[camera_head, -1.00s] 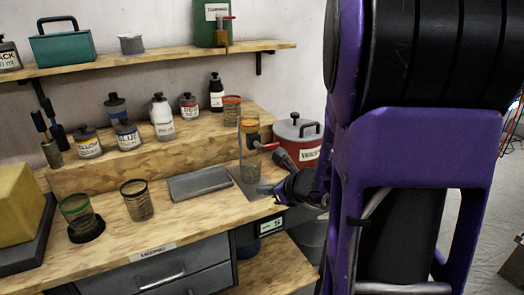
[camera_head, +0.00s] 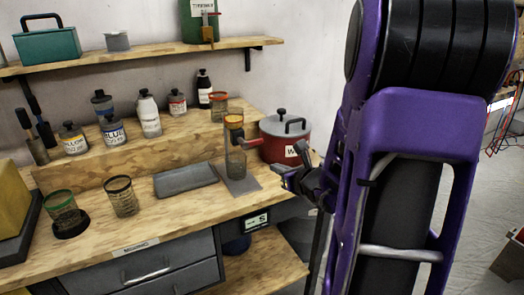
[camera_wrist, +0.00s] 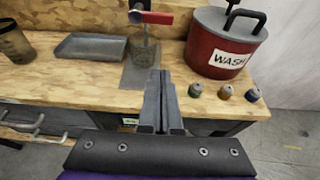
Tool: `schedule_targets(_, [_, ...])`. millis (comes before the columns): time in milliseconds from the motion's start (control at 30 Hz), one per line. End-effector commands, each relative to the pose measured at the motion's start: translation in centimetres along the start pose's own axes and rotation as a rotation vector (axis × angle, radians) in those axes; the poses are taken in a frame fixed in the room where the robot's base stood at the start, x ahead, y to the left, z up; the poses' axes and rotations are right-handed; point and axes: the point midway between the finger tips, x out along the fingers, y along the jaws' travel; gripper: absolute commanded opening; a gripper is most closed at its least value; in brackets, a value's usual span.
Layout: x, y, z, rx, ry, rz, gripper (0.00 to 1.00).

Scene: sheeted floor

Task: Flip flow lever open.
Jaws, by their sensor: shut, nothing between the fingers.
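The flow lever (camera_head: 250,143) is a red handle on the side of an upright clear measuring column (camera_head: 235,155) at the bench's right part. In the wrist view the red lever (camera_wrist: 158,18) sticks out sideways to the right from a metal fitting (camera_wrist: 136,14). My gripper (camera_head: 278,170) is shut and empty, to the right of and below the lever, apart from it. In the wrist view my gripper (camera_wrist: 159,74) points toward the column, with the lever beyond its tips. A second red lever (camera_head: 211,13) sits on the green can on the shelf.
A red WASH pot (camera_head: 285,147) with a grey lid stands close right of the column. A grey tray (camera_head: 186,181) lies to its left. Several labelled bottles stand on the raised step. Small bottles (camera_wrist: 225,93) show below the WASH pot.

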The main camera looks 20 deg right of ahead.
Motion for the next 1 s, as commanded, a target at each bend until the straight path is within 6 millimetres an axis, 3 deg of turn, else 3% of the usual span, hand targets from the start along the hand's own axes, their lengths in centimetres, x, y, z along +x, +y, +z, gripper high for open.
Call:
schedule_targets(267, [1.6,0.0,-0.1,0.001,0.002,0.002,0.00])
schedule_targets(700, [10.3,0.0,0.3,0.001,-0.001,0.001,0.00])
schedule_targets(800, [9.3,0.0,2.3,-0.003,-0.002,-0.001,0.00])
schedule_targets(1000, [8.8,0.0,3.6,-0.001,0.000,0.000,0.00])
